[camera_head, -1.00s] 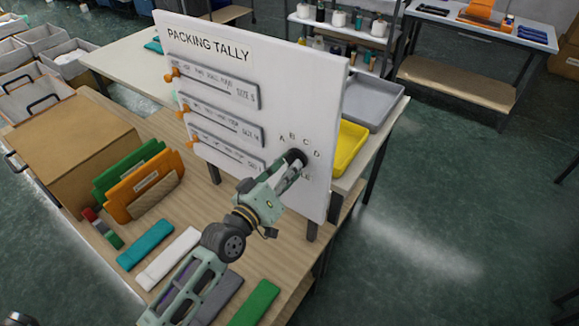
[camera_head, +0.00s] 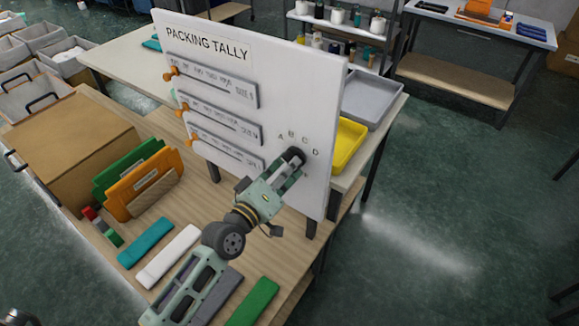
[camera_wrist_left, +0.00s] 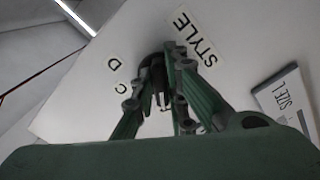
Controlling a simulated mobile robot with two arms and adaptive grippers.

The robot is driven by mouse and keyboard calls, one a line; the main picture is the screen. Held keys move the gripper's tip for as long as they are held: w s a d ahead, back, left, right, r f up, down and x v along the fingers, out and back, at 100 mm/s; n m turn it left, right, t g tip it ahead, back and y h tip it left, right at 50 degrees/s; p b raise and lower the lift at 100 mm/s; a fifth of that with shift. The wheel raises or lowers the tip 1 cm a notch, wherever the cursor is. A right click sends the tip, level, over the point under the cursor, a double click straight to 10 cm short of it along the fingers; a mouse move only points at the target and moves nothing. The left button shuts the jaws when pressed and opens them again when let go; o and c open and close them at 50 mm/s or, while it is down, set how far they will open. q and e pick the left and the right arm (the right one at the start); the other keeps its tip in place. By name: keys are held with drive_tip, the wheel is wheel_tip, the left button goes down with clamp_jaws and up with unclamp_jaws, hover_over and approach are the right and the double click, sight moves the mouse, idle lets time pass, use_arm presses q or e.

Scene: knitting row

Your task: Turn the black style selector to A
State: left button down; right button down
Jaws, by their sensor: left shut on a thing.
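The black style selector (camera_head: 294,156) sits on the lower right of the white packing tally board (camera_head: 310,100), under an arc of letters A, B, C and D. My left gripper (camera_head: 291,162) is shut on the selector, its fingers on either side of it. In the left wrist view the dark selector (camera_wrist_left: 152,72) shows partly between the gripper's fingers (camera_wrist_left: 165,75), with the C, D and STYLE labels beside it. The fingers hide much of the knob, so I cannot tell which letter it points to.
Three slider strips with orange knobs (camera_head: 190,142) are on the board's left. The table (camera_head: 205,185) below holds orange and green folders (camera_head: 145,182) and flat coloured pieces (camera_head: 145,243). A yellow tray (camera_head: 347,145) and a grey tray (camera_head: 370,102) stand behind the board.

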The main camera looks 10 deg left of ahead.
use_arm(q)
drive_tip(key=c, duration=1.8)
unclamp_jaws()
drive_tip(key=shift+o, duration=0.2)
drive_tip(key=v, duration=1.2)
drive_tip(key=shift+f, duration=0.15)
